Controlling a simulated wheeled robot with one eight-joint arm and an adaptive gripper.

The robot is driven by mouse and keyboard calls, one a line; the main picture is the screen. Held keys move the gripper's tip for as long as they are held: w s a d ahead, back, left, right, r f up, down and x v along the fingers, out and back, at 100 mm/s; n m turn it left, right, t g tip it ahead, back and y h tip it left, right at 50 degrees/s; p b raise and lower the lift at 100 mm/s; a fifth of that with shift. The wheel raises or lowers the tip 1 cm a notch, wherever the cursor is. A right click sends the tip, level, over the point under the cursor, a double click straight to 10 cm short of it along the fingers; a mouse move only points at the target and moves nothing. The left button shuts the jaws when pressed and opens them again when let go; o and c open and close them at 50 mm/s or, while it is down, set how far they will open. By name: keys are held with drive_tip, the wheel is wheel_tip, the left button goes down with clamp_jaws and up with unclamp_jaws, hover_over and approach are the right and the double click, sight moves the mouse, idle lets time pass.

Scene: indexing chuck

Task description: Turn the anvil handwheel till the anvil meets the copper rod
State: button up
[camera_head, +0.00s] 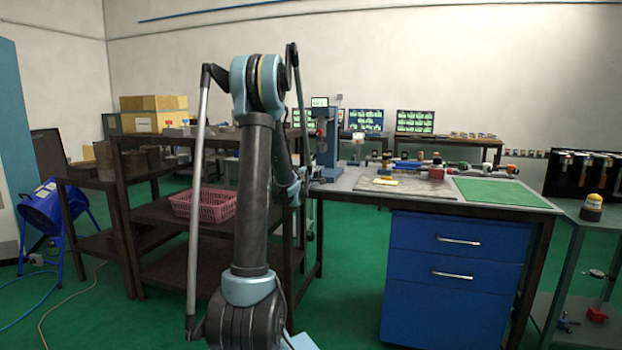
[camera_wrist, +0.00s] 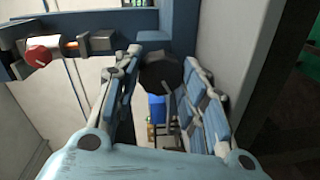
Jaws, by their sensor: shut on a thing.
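In the wrist view my gripper (camera_wrist: 160,62) has its two light-blue fingers on either side of a dark round knob (camera_wrist: 162,74), which looks like the anvil handwheel. The fingers are shut on it. Up and left of it, a short copper-orange piece (camera_wrist: 75,43), likely the copper rod, sits between a pale cylinder and a dark block (camera_wrist: 101,42), perhaps the anvil. I cannot tell whether rod and block touch. A red knob (camera_wrist: 38,53) is at the far left of that line. In the head view, my arm hides the gripper and handwheel beside the blue machine (camera_head: 327,150).
A workbench (camera_head: 350,185) with a green mat (camera_head: 497,192) and several tools stands right of my arm, above blue drawers (camera_head: 455,260). A dark shelf (camera_head: 125,215) with a pink basket (camera_head: 216,206) is at left. Green floor is open in front.

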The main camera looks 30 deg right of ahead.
idle(0.4)
drive_tip(key=o, duration=1.1)
drive_tip(key=shift+c, duration=0.2)
drive_tip(key=n, duration=0.4)
drive_tip(key=shift+n+g, duration=0.3)
drive_tip(key=n+h, duration=0.1)
drive_tip(key=n, duration=0.3)
drive_tip(key=shift+f, duration=0.1)
drive_tip(key=n, duration=0.4)
drive_tip(key=shift+w, duration=0.1)
drive_tip(key=n+h, duration=0.1)
drive_tip(key=n, duration=0.4)
drive_tip(key=shift+a+f+n, duration=0.1)
drive_tip(key=shift+n, duration=0.3)
drive_tip(key=v, duration=1.7)
drive_tip(key=shift+a+r, duration=0.2)
